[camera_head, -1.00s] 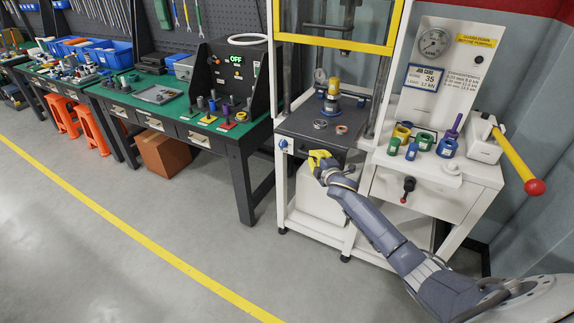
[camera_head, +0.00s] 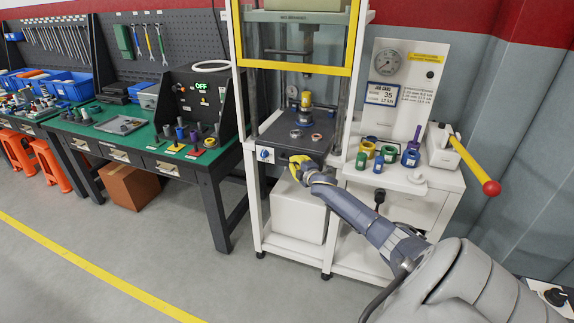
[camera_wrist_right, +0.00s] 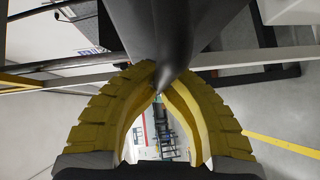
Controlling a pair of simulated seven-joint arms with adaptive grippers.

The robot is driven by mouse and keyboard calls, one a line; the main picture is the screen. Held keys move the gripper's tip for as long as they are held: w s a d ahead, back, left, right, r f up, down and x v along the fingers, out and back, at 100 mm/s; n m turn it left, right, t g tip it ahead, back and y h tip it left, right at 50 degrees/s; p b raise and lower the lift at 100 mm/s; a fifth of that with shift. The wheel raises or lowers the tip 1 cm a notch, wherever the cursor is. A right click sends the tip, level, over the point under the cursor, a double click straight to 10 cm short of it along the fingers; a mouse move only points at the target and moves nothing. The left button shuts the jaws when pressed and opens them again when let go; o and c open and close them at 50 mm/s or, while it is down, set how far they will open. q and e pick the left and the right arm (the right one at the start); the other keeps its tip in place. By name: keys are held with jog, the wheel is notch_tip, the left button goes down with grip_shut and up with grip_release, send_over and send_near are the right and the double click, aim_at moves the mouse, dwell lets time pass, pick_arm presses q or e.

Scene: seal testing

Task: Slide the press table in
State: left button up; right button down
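The press table (camera_head: 278,137) is a dark grey plate in the white press frame, with its front edge facing me. A brass-and-yellow fixture (camera_head: 305,108) stands on it, with two small rings (camera_head: 296,133) in front. My right gripper (camera_head: 296,166), with yellow fingers, is at the table's front edge. In the right wrist view, the ribbed yellow fingers (camera_wrist_right: 160,88) close at their tips around a dark tapered part, apparently the table's handle (camera_wrist_right: 165,45). The tips' exact contact is partly hidden by that part. My left gripper is out of view.
A yellow-framed guard (camera_head: 290,66) is raised above the table. A white side bench (camera_head: 395,177) on the right holds coloured rings and a yellow lever (camera_head: 473,165) with a red knob. A green-topped workbench (camera_head: 165,145) stands left. The floor in front is clear.

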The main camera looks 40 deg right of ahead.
jog(key=shift+d+r, duration=0.15)
jog(key=shift+d, duration=0.25)
jog(key=c, duration=1.8)
grip_release()
jog(key=shift+d, duration=0.1)
jog(key=o, duration=0.4)
jog(key=shift+a, duration=0.2)
jog(key=shift+s+a, duration=0.2)
jog(key=shift+s, duration=0.2)
jog(key=v, duration=1.1)
